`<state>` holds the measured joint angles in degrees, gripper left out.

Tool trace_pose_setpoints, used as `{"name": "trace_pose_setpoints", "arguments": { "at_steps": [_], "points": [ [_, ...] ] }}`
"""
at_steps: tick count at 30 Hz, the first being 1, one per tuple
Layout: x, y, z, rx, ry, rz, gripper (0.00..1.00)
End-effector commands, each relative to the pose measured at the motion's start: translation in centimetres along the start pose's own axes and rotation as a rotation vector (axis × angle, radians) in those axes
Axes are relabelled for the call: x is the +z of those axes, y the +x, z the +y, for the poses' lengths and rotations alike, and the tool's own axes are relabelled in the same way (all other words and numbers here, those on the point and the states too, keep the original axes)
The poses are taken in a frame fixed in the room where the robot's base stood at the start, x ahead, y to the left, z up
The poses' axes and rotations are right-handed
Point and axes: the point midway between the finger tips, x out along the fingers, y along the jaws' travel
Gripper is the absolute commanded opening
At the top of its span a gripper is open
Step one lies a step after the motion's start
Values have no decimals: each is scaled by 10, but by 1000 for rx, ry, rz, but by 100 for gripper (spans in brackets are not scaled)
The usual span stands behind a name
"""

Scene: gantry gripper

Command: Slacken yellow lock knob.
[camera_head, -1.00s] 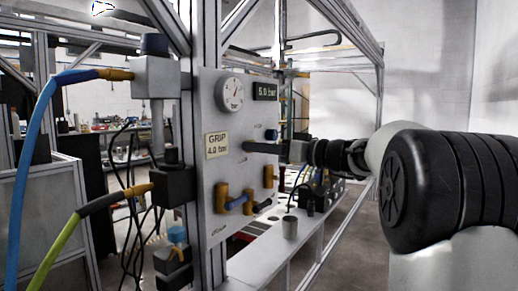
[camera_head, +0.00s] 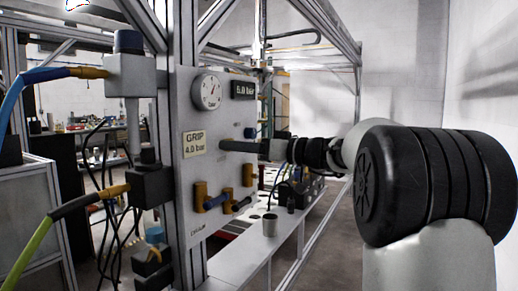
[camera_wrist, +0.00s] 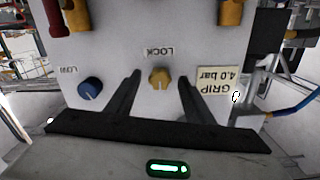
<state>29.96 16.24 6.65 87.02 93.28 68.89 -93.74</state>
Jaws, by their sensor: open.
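The yellow lock knob (camera_wrist: 159,77) sits on the grey panel under a LOCK label that reads upside down in the wrist view. My gripper (camera_wrist: 159,75) is open, with one black finger on each side of the knob. Gaps show between the knob and both fingers in this view; how far the tips are from the panel is unclear. In the head view my gripper (camera_head: 237,146) reaches the panel front from the right, and the lock knob is hidden there.
A blue knob (camera_wrist: 90,87) is beside the left finger. A GRIP 4.0 bar label (camera_wrist: 215,82) is right of the fingers. The panel (camera_head: 190,110) also carries a gauge (camera_head: 206,92) and brass fittings (camera_head: 201,195). A grey cup (camera_head: 270,224) stands on the bench behind.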

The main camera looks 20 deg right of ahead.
Motion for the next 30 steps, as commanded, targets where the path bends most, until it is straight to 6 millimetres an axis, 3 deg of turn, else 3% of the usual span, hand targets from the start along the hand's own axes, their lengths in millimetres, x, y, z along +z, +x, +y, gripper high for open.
{"name": "trace_pose_setpoints", "arguments": {
  "at_steps": [5,18,24,30],
  "points": [
    [-1,-30,1,7,-1,1,48],
    [-2,-135,1,5,-1,1,48],
    [-1,-162,0,3,-1,0,48],
    [0,-170,0,1,-1,0,48]
  ]
}}
